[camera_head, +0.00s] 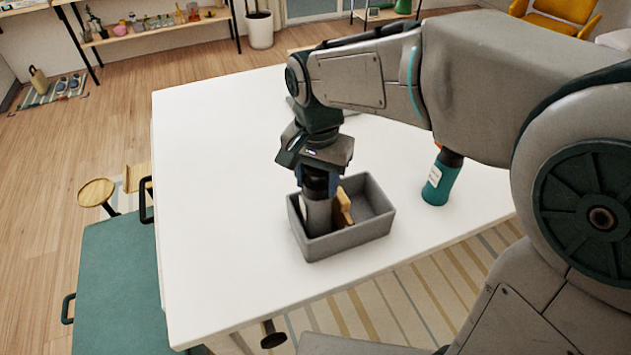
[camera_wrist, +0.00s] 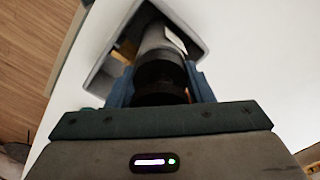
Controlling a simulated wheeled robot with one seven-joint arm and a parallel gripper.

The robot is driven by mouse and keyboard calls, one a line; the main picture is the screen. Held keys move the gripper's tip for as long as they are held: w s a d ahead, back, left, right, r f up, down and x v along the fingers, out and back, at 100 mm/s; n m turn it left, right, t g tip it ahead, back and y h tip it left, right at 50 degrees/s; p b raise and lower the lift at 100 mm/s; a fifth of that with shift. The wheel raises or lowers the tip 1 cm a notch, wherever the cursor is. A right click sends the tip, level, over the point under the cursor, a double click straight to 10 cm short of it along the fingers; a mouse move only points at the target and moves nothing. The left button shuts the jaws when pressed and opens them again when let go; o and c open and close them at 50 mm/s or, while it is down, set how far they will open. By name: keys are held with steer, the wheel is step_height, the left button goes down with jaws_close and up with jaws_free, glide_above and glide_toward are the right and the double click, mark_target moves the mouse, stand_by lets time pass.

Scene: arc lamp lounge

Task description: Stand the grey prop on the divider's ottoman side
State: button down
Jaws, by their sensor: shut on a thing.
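The grey prop (camera_head: 318,214) is a grey bottle with a dark top and a pale label. My gripper (camera_head: 318,182) points down and is shut on its dark top. The prop is upright inside the grey box (camera_head: 350,243), on the left of the tan divider (camera_head: 344,206). The front wall hides its base, so I cannot tell whether it touches the box floor. In the wrist view the blue fingers (camera_wrist: 160,82) flank the dark top, the prop (camera_wrist: 157,42) extends into the box, and part of the divider (camera_wrist: 126,50) shows beside it.
The box stands on a white table (camera_head: 220,230). The compartment right of the divider looks empty. A teal bottle (camera_head: 441,180) stands to the right, near my arm. A grey item behind my wrist is mostly hidden. A teal handled piece (camera_head: 115,280) is left of the table. The table's left part is clear.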

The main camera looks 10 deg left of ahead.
steer(key=shift+f, duration=0.65)
steer(key=shift+f, duration=0.15)
steer(key=c, duration=0.7)
jaws_free()
step_height(320, 180, up, 12)
steer(key=shift+r, duration=0.25)
steer(key=s+d+f+n+t, duration=0.1)
steer(key=s+d+f, duration=0.1)
steer(key=d, duration=0.5)
steer(key=s+d+f+t, duration=0.1)
steer(key=s+d+f, duration=0.2)
steer(key=d+f, duration=0.2)
steer(key=s+d+f+n+t, duration=0.1)
steer(key=s+d+f, duration=0.2)
steer(key=d, duration=0.7)
steer(key=shift+s+d+f+n, duration=0.1)
steer(key=shift+d+f+n, duration=0.15)
steer(key=shift+f, duration=0.2)
